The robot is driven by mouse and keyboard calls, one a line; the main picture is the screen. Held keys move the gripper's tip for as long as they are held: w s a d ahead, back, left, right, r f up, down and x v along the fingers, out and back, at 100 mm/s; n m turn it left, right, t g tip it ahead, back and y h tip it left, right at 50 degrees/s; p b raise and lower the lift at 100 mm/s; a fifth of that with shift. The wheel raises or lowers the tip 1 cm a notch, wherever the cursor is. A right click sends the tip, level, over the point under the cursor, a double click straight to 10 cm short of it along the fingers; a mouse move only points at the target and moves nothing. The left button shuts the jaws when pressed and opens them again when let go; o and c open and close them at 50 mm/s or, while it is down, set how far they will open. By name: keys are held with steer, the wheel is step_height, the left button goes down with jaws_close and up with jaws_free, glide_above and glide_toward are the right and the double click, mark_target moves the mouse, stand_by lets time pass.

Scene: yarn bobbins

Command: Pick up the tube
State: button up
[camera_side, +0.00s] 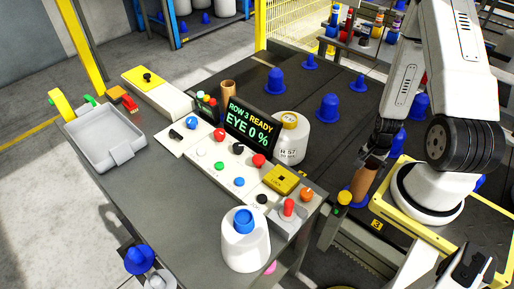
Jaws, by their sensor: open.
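A brown cardboard tube (364,183) stands tilted in the picture on a blue holder (353,200), close to the base of my arm. My gripper (376,157) is dark and points down at the upper end of this tube. Its jaws are open. The fingers overlap the tube's top in this view, and I cannot tell whether they are around it or in front of it. A second brown tube (228,90) stands behind the control panel, apart from my gripper.
Blue pegs (328,108) stand on the dark surface behind. A white container (291,138) stands beside the display (251,121). A white bottle with a blue cap (244,243) and a grey tray (106,138) are on the grey bench. A yellow-edged plate surrounds my base.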

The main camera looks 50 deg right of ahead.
steer(key=shift+f, duration=0.65)
steer(key=c, duration=1.3)
